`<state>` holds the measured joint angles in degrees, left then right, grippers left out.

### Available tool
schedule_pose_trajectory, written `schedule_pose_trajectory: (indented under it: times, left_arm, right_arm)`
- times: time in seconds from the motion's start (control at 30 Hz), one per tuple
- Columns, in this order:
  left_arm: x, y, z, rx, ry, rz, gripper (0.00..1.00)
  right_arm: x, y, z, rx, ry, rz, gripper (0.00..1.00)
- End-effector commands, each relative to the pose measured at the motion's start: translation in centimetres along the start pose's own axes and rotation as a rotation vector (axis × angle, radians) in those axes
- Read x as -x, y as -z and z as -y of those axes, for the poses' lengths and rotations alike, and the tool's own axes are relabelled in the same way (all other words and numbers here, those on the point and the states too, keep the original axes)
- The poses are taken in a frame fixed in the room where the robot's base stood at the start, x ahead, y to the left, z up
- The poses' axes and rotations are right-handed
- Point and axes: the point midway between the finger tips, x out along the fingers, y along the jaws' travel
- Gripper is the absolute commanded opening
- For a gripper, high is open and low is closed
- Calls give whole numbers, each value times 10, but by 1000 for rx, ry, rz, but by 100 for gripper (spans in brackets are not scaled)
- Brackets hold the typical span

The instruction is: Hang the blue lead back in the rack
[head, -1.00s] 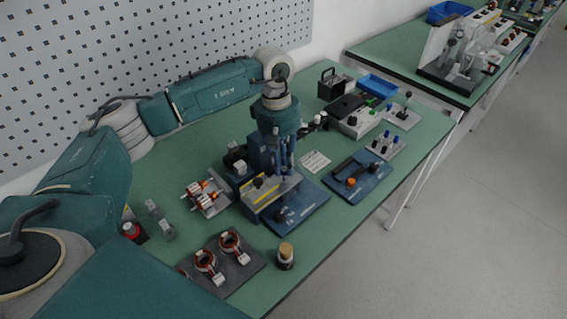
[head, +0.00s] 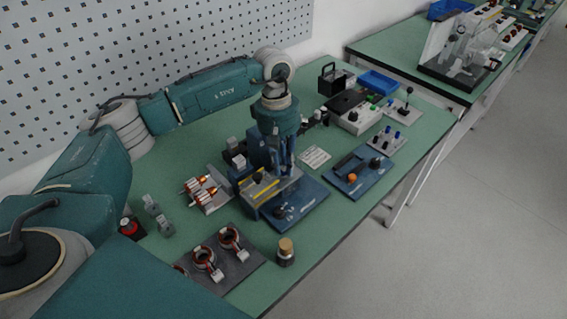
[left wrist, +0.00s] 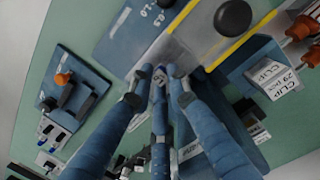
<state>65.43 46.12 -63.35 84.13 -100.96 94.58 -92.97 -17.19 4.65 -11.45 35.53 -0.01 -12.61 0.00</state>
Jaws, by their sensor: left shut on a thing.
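My left gripper (head: 286,176) points down over the blue fixture (head: 302,205) with the yellow-striped grey plate, in the middle of the bench. In the left wrist view its blue fingers (left wrist: 158,80) are drawn together on a small grey thing, mostly hidden between the tips; I cannot tell if it belongs to the blue lead. No blue lead shows clearly in either view. A small grey stand with blue-topped posts (head: 387,139) is at the right of the bench; I cannot tell whether it is the rack. My right gripper is not in view.
A blue base with an orange knob (head: 352,178) stands right of the fixture. Copper coils lie on a dark mat (head: 243,265) in front, beside a corked bottle (head: 286,252). Clip boxes (left wrist: 270,75) are close by the fingers. A blue tray (head: 379,82) is at the back.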

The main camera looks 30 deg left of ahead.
Motion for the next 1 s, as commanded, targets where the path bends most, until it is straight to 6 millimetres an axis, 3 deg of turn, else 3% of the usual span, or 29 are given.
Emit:
schedule_pose_trajectory:
  times: [0.07, 0.1, 0.2, 0.57, 0.67, 1.0]
  left_arm:
    - [0, 0, 0, 0, 0, 0, 0]
    - [0, 0, 0, 0, 0, 0, 20]
    - [0, 0, 0, 0, 0, 0, 38]
    - [5, 0, -1, 0, -2, -1, 38]
    - [17, 1, -1, 0, -3, -2, 38]
    - [88, 1, -1, 0, -3, -2, 38]
  right_arm:
    - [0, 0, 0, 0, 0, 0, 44]
    - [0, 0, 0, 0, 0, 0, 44]
    - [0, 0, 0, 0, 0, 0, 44]
    - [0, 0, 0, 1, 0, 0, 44]
    - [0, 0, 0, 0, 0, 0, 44]
    - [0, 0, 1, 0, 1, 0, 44]
